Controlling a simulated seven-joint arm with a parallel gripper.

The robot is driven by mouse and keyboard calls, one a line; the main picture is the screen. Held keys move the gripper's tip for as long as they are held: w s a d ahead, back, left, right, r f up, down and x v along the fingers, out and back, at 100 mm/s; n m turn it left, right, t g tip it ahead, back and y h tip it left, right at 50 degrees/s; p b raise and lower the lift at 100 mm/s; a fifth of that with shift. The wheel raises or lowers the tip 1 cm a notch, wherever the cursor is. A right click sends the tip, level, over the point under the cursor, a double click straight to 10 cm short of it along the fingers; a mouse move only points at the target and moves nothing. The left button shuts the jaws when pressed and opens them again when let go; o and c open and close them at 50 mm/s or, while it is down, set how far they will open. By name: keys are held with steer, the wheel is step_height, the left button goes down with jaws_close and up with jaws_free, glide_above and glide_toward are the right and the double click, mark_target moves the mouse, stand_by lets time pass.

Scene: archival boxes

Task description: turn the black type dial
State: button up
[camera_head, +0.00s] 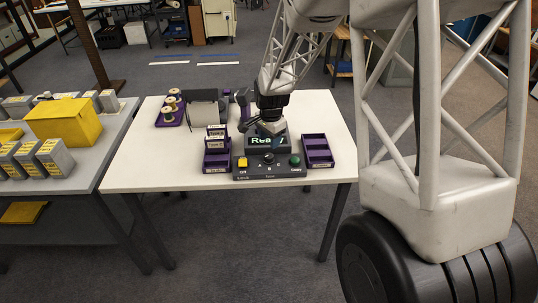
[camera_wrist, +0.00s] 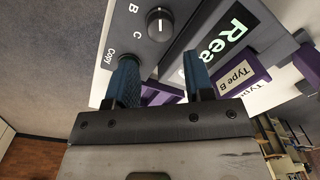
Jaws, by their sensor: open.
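The black type dial (camera_head: 268,158) is a small round knob on the dark control panel (camera_head: 250,174), between a yellow button (camera_head: 242,162) and a green button (camera_head: 295,160). In the wrist view the dial (camera_wrist: 159,22) shows clearly, with the letters B and C printed beside it and a pale pointer line on it. My gripper (camera_wrist: 160,65) is open and empty. Its two blue fingers are apart, and the dial lies beyond the fingertips, not between them. In the head view my gripper (camera_head: 270,127) hangs over the display behind the dial.
The lit display (camera_head: 262,142) reads "Rea", the remainder hidden. Purple trays stand left (camera_head: 217,160) and right (camera_head: 317,150) of the panel; the left one holds labelled boxes. Spools (camera_head: 172,103) sit at the back left of the white table (camera_head: 135,165). The table's front left is clear.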

mark_target(269, 155)
steer(key=shift+w+a+f, duration=0.1)
steer(key=shift+f, duration=3.8)
steer(key=c, duration=0.6)
steer(key=shift+c, duration=0.2)
